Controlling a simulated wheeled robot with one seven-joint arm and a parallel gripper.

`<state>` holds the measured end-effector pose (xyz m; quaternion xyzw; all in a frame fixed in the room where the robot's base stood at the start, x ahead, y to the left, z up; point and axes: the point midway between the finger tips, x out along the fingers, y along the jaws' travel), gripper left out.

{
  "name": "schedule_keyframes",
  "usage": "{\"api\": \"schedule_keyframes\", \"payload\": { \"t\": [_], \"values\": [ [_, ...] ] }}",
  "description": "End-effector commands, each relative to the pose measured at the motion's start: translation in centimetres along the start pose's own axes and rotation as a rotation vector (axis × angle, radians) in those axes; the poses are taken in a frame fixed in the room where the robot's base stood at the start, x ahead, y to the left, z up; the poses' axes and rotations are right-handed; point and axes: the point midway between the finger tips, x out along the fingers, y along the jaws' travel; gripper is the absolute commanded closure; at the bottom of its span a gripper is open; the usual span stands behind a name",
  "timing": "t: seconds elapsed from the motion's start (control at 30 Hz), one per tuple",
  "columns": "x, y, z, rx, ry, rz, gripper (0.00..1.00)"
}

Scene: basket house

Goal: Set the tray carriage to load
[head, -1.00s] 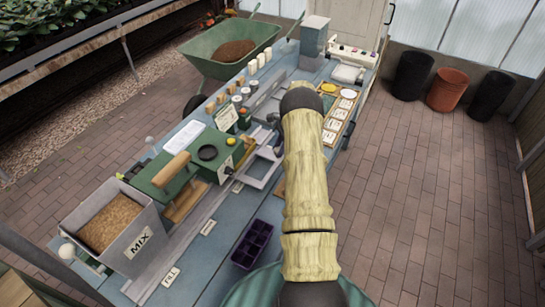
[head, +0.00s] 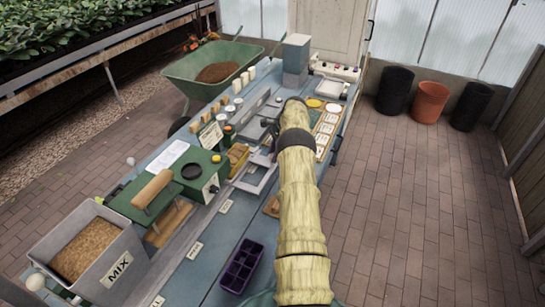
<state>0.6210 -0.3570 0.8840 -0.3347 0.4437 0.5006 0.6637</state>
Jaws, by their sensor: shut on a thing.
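The tray carriage (head: 243,186) is a pale grey open frame on the rail along the blue bench, just past the green machine (head: 203,165). My gripper (head: 270,141) is at the far end of the carriage, mostly hidden behind my pale, wood-patterned arm. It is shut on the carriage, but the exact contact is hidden. Small white labels lie along the bench front beside the rail; the nearest label (head: 226,206) to the carriage is too small to read.
A grey MIX bin (head: 118,272) stands at the near left and a purple cell tray (head: 242,266) lies near the bench front. A wheelbarrow (head: 192,73) is behind the bench. Several pots, including an orange one (head: 430,102), stand at the back right. The brick floor on the right is clear.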

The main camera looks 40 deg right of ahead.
Motion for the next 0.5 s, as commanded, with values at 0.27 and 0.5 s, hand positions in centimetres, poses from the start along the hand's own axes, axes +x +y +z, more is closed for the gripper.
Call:
{"api": "schedule_keyframes", "payload": {
  "t": [0.27, 0.5],
  "values": [
    [0.06, 0.00, -0.05, 0.000, -0.001, 0.001, 1.00],
    [0.06, -0.01, -0.02, 0.000, -0.001, 0.001, 0.48]
  ]
}}
